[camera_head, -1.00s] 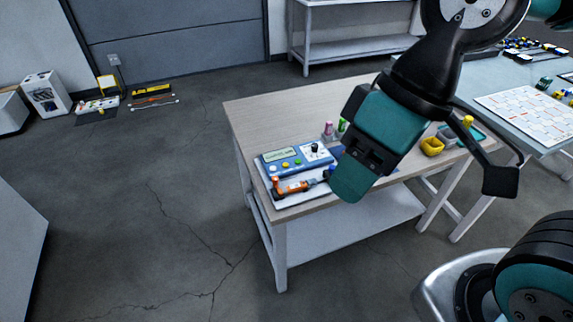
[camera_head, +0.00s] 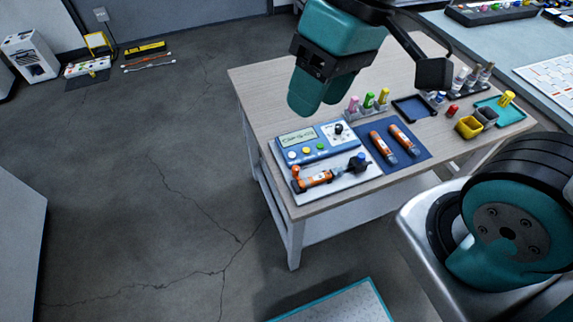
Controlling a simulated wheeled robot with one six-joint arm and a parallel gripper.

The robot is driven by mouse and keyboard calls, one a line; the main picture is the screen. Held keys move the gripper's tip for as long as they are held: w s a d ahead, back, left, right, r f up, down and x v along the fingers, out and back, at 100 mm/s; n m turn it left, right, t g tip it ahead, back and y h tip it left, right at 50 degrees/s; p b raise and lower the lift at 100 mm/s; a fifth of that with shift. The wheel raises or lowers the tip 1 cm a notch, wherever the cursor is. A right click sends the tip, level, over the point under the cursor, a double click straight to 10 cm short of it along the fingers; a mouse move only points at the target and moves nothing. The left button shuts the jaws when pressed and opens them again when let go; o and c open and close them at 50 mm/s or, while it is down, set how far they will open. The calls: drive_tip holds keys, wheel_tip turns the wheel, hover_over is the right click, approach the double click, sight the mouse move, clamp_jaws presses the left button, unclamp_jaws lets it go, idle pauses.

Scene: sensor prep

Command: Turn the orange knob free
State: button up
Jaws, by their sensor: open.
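An orange sensor body (camera_head: 318,178) lies in a holder on a white board (camera_head: 345,184) at the table's near left corner. A small orange knob (camera_head: 296,172) stands at its left end. A black fitting with a blue top (camera_head: 359,163) is at its right end. My gripper (camera_head: 312,98) hangs above the table, up from the blue meter and clear of the knob. It is open, with teal fingers pointing down and nothing visible between them. The gap between the fingers is hard to see from this angle.
A blue meter (camera_head: 307,144) sits just behind the sensor. Two orange-and-grey sensors (camera_head: 391,144) lie on a dark blue mat (camera_head: 418,156). Coloured bottles (camera_head: 368,101), a dark tray (camera_head: 413,109) and yellow and grey cups (camera_head: 478,121) stand farther back and right.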

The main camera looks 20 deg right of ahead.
drive_tip(key=w+d+f+m+g+b, duration=0.1)
drive_tip(key=w+d+f+m+b, duration=0.35)
drive_tip(key=w+f+m, duration=0.55)
drive_tip(key=m+g+b, duration=0.2)
drive_tip(key=m+b, duration=0.2)
approach(296, 167)
drive_tip(key=shift+h, duration=0.4)
drive_tip(key=x, duration=0.8)
drive_tip(key=shift+s+a+f, duration=0.15)
drive_tip(key=shift+s+a, duration=0.05)
drive_tip(key=shift+a, duration=0.2)
clamp_jaws()
